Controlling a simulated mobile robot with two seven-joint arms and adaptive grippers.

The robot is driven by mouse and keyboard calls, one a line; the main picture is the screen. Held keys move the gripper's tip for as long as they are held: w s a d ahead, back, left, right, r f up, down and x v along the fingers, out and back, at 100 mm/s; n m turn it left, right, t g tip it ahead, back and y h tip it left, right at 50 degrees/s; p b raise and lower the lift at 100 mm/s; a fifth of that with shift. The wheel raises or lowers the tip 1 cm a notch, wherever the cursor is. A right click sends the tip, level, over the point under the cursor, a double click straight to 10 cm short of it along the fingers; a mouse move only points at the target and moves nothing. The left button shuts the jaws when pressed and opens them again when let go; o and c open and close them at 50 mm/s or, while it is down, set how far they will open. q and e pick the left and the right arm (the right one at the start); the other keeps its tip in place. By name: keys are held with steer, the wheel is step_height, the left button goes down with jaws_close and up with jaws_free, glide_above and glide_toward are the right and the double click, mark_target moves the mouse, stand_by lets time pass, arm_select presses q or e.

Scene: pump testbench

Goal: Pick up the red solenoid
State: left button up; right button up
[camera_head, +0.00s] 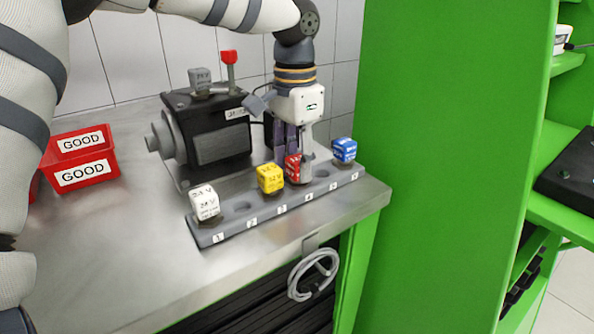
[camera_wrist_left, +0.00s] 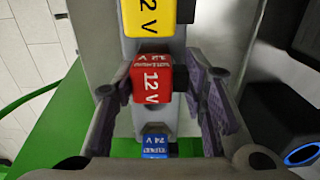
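The red solenoid (camera_head: 292,169) is a small cube marked 12 V, standing in the grey numbered rack (camera_head: 240,232) between the yellow and blue solenoids. My left gripper (camera_head: 296,158) points down over it, with fingers on either side. In the left wrist view the red solenoid (camera_wrist_left: 152,80) sits between the two spread fingers of the left gripper (camera_wrist_left: 158,88), with a visible gap on both sides. The gripper is open and holds nothing. One finger partly covers the solenoid in the head view. My right gripper is not in view.
The rack also holds a white solenoid (camera_head: 205,203), a yellow solenoid (camera_head: 270,179) and a blue solenoid (camera_head: 344,150). Red GOOD bins (camera_head: 84,171) are at left. A green cabinet wall (camera_head: 450,150) is at right.

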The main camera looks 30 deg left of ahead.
mark_target(296, 156)
arm_select(q)
steer(key=shift+c, duration=0.3)
step_height(296, 156, up, 3)
steer(key=shift+w+r, duration=0.1)
steer(key=shift+r, duration=0.05)
steer(key=s+d+r, duration=0.3)
steer(key=d+r, duration=0.6)
steer(key=d, duration=0.4)
steer(key=shift+d+r, duration=0.4)
steer(key=shift+s, duration=0.1)
